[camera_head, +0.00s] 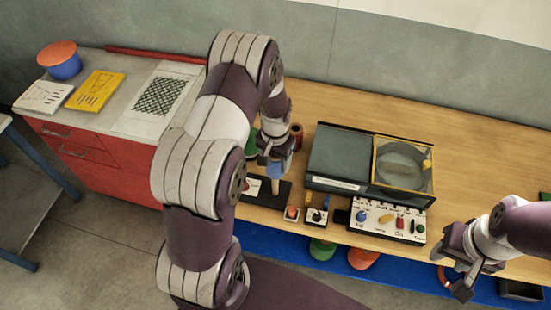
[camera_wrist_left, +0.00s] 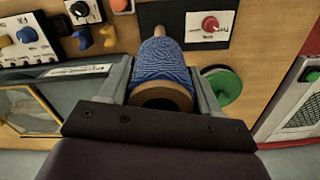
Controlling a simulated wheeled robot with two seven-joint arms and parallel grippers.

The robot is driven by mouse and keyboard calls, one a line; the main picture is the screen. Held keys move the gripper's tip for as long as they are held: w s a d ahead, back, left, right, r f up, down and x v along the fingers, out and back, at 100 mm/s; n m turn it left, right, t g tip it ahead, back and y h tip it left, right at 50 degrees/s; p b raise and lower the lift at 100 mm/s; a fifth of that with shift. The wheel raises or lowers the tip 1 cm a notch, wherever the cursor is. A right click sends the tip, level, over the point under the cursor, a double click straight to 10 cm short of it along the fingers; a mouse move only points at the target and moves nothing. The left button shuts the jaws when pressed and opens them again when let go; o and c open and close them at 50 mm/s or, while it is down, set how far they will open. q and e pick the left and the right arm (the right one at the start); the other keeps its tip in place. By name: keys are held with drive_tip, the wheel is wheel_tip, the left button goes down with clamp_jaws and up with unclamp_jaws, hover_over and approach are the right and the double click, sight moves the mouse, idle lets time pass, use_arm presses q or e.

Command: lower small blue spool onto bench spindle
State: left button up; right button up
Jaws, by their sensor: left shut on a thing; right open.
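The small blue spool (camera_wrist_left: 162,65), wound with blue twine on a brown core, is between the fingers of my left gripper (camera_wrist_left: 163,92), which is shut on it. In the head view the left gripper (camera_head: 272,155) is above the bench, and the spool is mostly hidden by it. A pale wooden spindle (camera_head: 276,186) stands below the gripper on a black base (camera_head: 252,197). In the left wrist view the spindle's end (camera_wrist_left: 160,32) shows just past the spool; I cannot tell whether they touch. My right gripper (camera_head: 467,275) is open and empty at the right.
A green spool (camera_wrist_left: 222,87) lies close beside the left gripper. A brown spool (camera_head: 297,136) stands behind it. A dark machine with a yellow-framed window (camera_head: 403,167) and a labelled control panel (camera_head: 388,220) are to the right. The red cabinet (camera_head: 98,160) is left.

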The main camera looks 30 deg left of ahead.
sight(275, 182)
idle(0.3)
use_arm(q)
drive_tip(key=shift+f+b, duration=4.4)
drive_tip(key=shift+f, duration=1.55)
drive_tip(key=o, duration=1.2)
wheel_tip(275, 182, up, 13)
drive_tip(key=b, duration=0.2)
drive_tip(key=shift+f+b, duration=0.15)
drive_tip(key=shift+b, duration=0.15)
